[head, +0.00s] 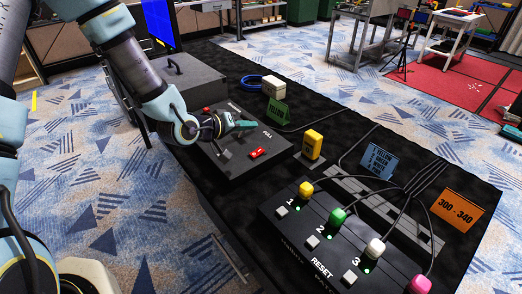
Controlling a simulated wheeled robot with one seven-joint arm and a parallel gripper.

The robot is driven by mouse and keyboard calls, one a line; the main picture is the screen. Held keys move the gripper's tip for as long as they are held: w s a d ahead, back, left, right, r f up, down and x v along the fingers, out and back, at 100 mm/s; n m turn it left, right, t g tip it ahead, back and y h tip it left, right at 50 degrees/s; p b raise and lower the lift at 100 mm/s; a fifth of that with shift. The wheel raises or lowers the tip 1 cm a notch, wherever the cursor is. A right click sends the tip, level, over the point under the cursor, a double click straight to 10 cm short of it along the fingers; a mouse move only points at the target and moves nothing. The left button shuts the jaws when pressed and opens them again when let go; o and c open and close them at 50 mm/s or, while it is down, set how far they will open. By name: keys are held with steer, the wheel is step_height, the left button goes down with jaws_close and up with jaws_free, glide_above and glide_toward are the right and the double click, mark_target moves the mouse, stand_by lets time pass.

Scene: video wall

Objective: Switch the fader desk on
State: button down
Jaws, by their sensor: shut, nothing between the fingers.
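The fader desk (236,168) is a low dark grey console on the black table, in the middle of the head view. The word FULL is printed near its right side. A small red switch (257,153) with a white mark sits on its top, towards the front right. My gripper (248,125) is shut and empty. Its teal fingertips are over the far part of the desk, appearing behind the red switch and apart from it in the picture. My wrist hides part of the desk's left side. I cannot tell the switch's position.
A panel (300,243) with coloured plugs, cables and a RESET label stands at the front right. A yellow device (312,144), green card (278,113), blue card (377,161) and orange card (458,210) stand on the table. A grey handled box (185,85) is behind my arm.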

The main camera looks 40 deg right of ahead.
mark_target(257, 154)
steer(key=d+f+b, duration=0.1)
steer(key=f+b, duration=0.3)
steer(key=f, duration=0.1)
steer(key=d+f+b, duration=0.1)
steer(key=f+b, duration=0.1)
steer(key=f, duration=0.1)
steer(key=shift+d+f, duration=0.25)
steer(key=shift+d, duration=0.05)
stand_by(2.0)
steer(key=shift+d+f+b, duration=0.15)
steer(key=shift+f+b, duration=0.25)
steer(key=shift+b, duration=0.2)
steer(key=shift+d+f+b, duration=0.1)
steer(key=shift+f+b, duration=0.25)
steer(key=shift+f, duration=0.05)
stand_by(0.3)
steer(key=shift+r, duration=0.15)
steer(key=shift+a+r+p, duration=0.25)
steer(key=shift+r+p, duration=0.35)
steer(key=shift+r, duration=0.1)
